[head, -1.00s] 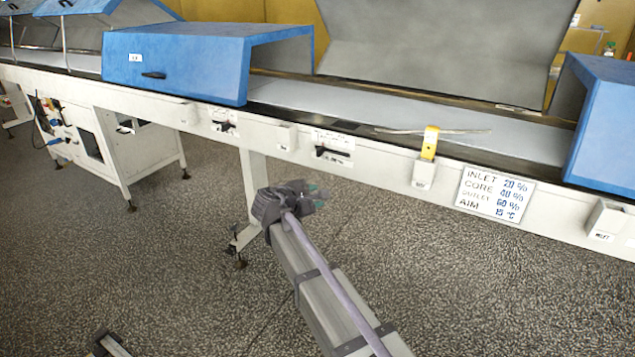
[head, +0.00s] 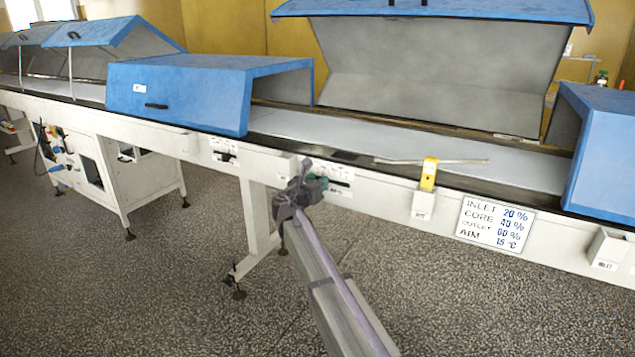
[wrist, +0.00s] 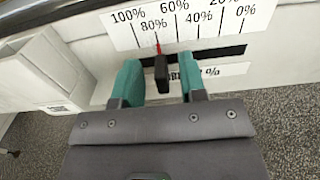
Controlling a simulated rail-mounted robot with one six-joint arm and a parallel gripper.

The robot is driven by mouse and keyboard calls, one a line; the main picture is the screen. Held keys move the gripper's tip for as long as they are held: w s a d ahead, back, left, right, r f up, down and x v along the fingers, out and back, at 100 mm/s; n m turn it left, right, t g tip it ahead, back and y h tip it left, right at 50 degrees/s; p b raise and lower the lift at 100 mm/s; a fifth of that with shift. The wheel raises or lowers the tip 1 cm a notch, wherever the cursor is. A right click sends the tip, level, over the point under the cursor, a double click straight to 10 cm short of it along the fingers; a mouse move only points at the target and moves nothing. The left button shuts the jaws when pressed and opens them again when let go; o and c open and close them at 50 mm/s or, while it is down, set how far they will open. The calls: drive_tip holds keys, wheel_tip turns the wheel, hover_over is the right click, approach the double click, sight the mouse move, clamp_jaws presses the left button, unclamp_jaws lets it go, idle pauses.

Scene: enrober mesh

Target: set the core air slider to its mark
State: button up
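In the wrist view a black slider knob (wrist: 162,75) with a red pointer (wrist: 158,47) sits in a dark horizontal slot (wrist: 215,54). The scale plate (wrist: 190,27) above runs from 100% at left to 0% at right. The pointer stands near the 80% line. My gripper (wrist: 161,78) is open, its teal fingers on either side of the knob with a gap on each side. The name label (wrist: 225,70) under the slot is partly hidden. In the head view my gripper (head: 318,186) is at the conveyor's front rail and covers part of this slider.
A sign (head: 494,224) reads inlet 20 %, core 40 %, outlet 60 %, aim 15 °C. Another slider panel (head: 223,151) is further left on the rail. A yellow-handled tool (head: 429,174) stands in a holder to the right. A whitish box (wrist: 48,72) juts out left of the slider.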

drive_tip(key=shift+w+d, duration=0.1)
drive_tip(key=shift+w, duration=0.1)
clamp_jaws()
idle(0.4)
